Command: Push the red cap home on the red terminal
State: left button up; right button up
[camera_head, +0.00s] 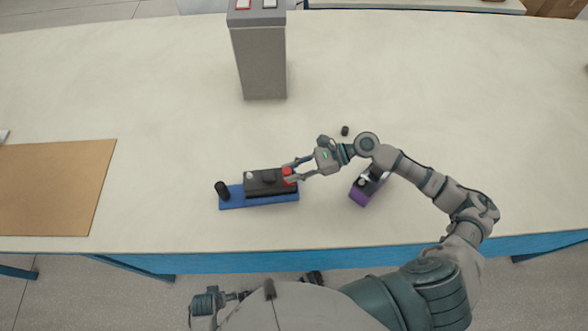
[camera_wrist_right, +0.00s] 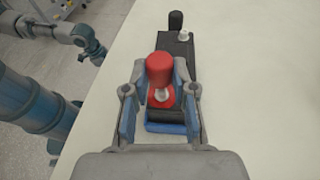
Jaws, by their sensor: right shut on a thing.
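A black battery (camera_head: 262,188) lies on a blue base (camera_head: 240,201). The red cap (camera_head: 289,173) is at the battery's right end, between the fingers of my right gripper (camera_head: 288,171). In the right wrist view the gripper (camera_wrist_right: 160,88) is shut on the red cap (camera_wrist_right: 159,67). I cannot tell whether the cap touches the post. My left gripper (camera_wrist_right: 92,48) shows small at the upper left; its fingers are unclear.
A black cap (camera_head: 222,190) stands at the blue base's left end. A second battery on a purple base (camera_head: 359,196) is right of my right gripper, with a small black piece (camera_head: 345,130) behind. A grey column (camera_head: 260,62) stands at the back; a brown mat (camera_head: 50,190) lies left.

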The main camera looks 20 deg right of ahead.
jog(key=shift+d, duration=0.1)
dwell(0.3)
jog(key=shift+d+p, duration=0.2)
jog(key=shift+p, duration=0.3)
jog(key=shift+f, duration=0.65)
dwell(0.4)
jog(key=shift+f+p, duration=0.35)
jog(key=shift+p, duration=0.25)
jog(key=shift+f, duration=0.55)
dwell(1.1)
jog(key=o, duration=1.4)
jog(key=shift+c, duration=0.2)
